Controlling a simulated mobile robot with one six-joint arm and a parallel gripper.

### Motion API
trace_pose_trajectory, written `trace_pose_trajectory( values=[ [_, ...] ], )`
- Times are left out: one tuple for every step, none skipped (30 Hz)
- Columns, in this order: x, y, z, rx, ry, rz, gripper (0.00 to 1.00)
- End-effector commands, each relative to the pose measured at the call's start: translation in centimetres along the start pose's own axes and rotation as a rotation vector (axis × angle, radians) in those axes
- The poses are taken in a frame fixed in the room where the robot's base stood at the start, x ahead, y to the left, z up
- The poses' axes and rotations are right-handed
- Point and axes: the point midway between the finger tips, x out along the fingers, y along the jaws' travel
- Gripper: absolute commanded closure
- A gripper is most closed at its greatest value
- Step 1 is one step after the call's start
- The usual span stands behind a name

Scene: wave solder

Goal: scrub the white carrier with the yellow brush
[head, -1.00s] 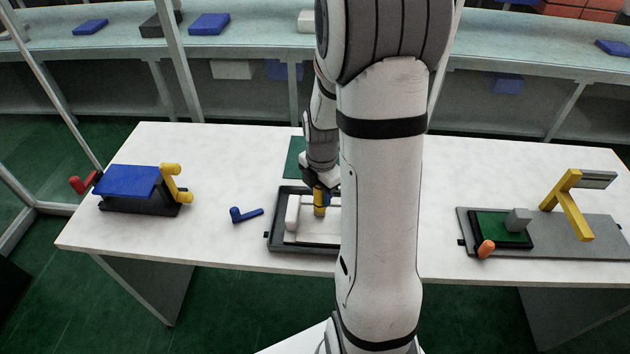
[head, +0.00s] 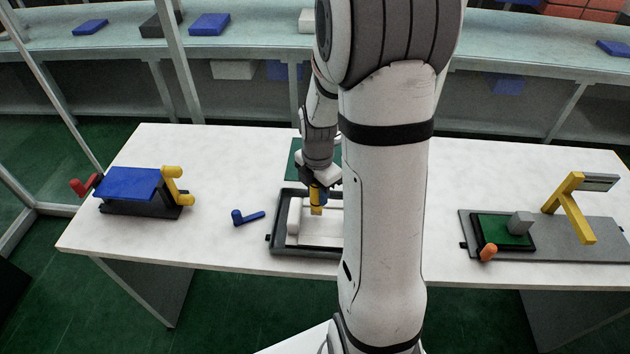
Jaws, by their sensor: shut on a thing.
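The yellow brush (head: 316,207) is upright in my gripper (head: 316,190), which is shut on it. The white carrier (head: 293,228) lies in a dark tray (head: 275,246) at the middle of the table. The brush is over the carrier's left part; I cannot tell whether its lower end touches the surface. My arm hides the right part of the carrier and tray.
A blue-topped fixture (head: 130,184) with yellow and red handles stands at the left. A small blue handle-shaped piece (head: 247,217) lies left of the tray. A grey base plate (head: 560,238) with a green board (head: 501,232) and yellow post (head: 572,212) is at the right.

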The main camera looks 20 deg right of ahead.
Motion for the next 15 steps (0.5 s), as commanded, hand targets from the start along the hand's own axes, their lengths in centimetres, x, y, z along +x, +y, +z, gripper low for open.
trace_pose_trajectory(
  values=[
    [-1.0, 0.1, 0.0, -0.001, -0.002, 0.003, 1.0],
    [-1.2, 0.1, 0.0, -0.001, -0.002, 0.003, 1.0],
    [-1.6, 0.1, 0.0, -0.001, -0.002, 0.003, 1.0],
    [-1.9, 0.1, 0.0, -0.001, -0.002, 0.003, 1.0],
    [-2.1, 0.1, 0.0, -0.002, -0.002, 0.003, 1.0],
    [-2.5, 0.1, 0.0, -0.002, -0.002, 0.003, 1.0],
    [-2.8, 0.1, 0.0, -0.002, -0.001, 0.003, 1.0],
    [-3.0, 0.1, 0.0, -0.002, -0.001, 0.002, 1.0],
    [-3.4, 0.1, 0.0, -0.002, -0.001, 0.003, 1.0],
    [-3.6, 0.1, 0.0, -0.002, -0.002, 0.003, 1.0],
    [-3.9, 0.1, 0.0, -0.002, -0.002, 0.003, 1.0],
    [-4.3, 0.1, 0.0, -0.002, -0.002, 0.003, 1.0],
    [-4.5, 0.1, 0.0, -0.002, -0.002, 0.003, 1.0],
    [-4.8, 0.1, 0.0, -0.002, -0.002, 0.003, 1.0],
    [-5.2, 0.1, 0.0, -0.002, -0.002, 0.004, 1.0]
  ],
)
